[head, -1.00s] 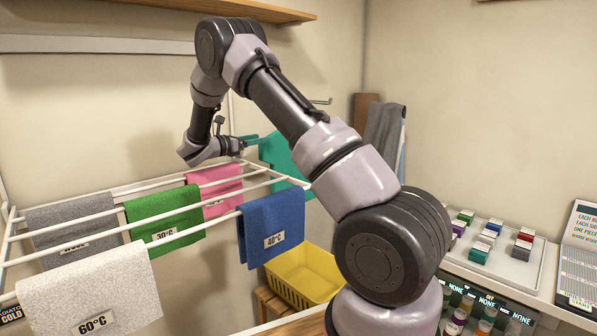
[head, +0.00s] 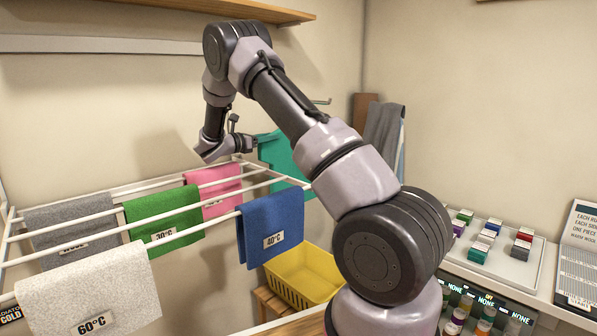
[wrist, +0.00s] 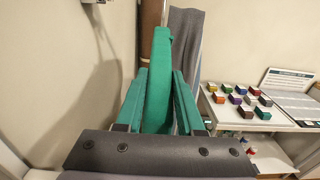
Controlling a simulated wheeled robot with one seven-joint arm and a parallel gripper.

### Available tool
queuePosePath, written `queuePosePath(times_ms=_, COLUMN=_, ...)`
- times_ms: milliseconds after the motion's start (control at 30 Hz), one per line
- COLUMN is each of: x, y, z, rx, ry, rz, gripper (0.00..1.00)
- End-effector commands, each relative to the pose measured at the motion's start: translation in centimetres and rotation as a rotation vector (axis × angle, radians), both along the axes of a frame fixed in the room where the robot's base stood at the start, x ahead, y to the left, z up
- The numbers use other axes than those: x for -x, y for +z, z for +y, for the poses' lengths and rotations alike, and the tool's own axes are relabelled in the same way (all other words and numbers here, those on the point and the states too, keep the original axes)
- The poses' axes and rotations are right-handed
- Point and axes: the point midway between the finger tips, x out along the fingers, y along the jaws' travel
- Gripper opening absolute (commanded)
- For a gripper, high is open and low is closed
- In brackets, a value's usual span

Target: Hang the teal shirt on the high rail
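The teal shirt (head: 280,155) hangs in the air above the far right end of the white drying rack, partly behind my arm in the head view. My gripper (head: 257,139) is at its upper left edge.
The drying rack (head: 190,225) carries grey, green, pink, blue and white cloths. A yellow basket (head: 300,275) stands below. A grey cloth (head: 383,140) hangs near the corner, by a small wall hook (head: 321,101). A tray of coloured blocks (head: 510,260) lies at right.

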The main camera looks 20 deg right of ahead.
Motion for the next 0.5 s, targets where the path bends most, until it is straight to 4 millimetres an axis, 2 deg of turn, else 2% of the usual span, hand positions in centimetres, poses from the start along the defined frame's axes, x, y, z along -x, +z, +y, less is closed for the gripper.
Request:
queuePosePath(times_ms=267, x=0.0, y=0.4, z=-0.1, rx=0.001, ry=0.0, rz=-0.001, gripper=0.0)
queuePosePath(times_ms=500, x=-0.1, y=1.7, z=-0.4, rx=0.0, ry=-0.001, rz=-0.002, gripper=0.0)
